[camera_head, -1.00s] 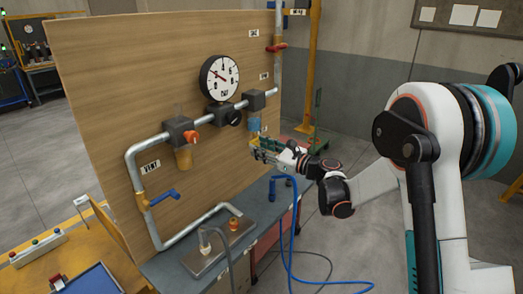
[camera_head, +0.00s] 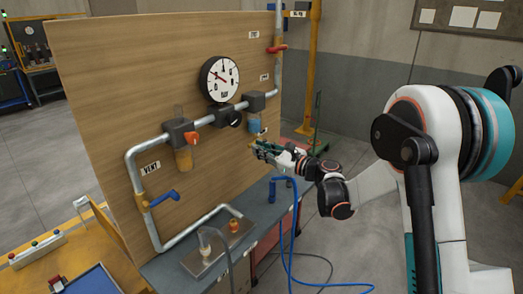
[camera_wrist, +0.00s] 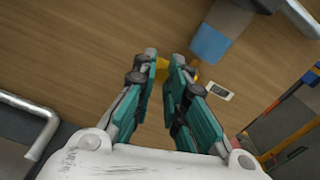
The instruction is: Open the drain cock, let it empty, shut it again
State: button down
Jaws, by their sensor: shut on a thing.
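The drain cock is a small yellow piece (camera_wrist: 162,68) under a blue-filled bowl (camera_head: 254,123) on the board's pipe. In the wrist view the blue bowl (camera_wrist: 210,43) shows just beyond my fingertips. My gripper (camera_head: 262,149) is at the cock, with its teal fingers shut on the yellow piece; they hide much of it. In the wrist view my gripper (camera_wrist: 167,75) comes up from below, the fingers on both sides of the yellow. I cannot tell the cock's angle or whether liquid runs out.
A gauge (camera_head: 220,79), a bowl with amber contents (camera_head: 184,158), a blue-handled valve (camera_head: 164,197) and a red-handled valve (camera_head: 277,49) are on the wooden board (camera_head: 110,100). A blue hose (camera_head: 283,245) hangs below my gripper. A small label (camera_wrist: 221,91) sits right of my fingertips.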

jog(key=w+d+f+n+b, duration=0.3)
jog(key=f+n, duration=0.1)
jog(key=n, duration=1.3)
jog(key=shift+w+f, duration=0.4)
jog(key=shift+d+n, duration=0.1)
jog(key=shift+n, duration=0.2)
jog(key=c, duration=1.6)
grip_release()
jog(key=shift+w, duration=0.15)
jog(key=shift+o, duration=0.2)
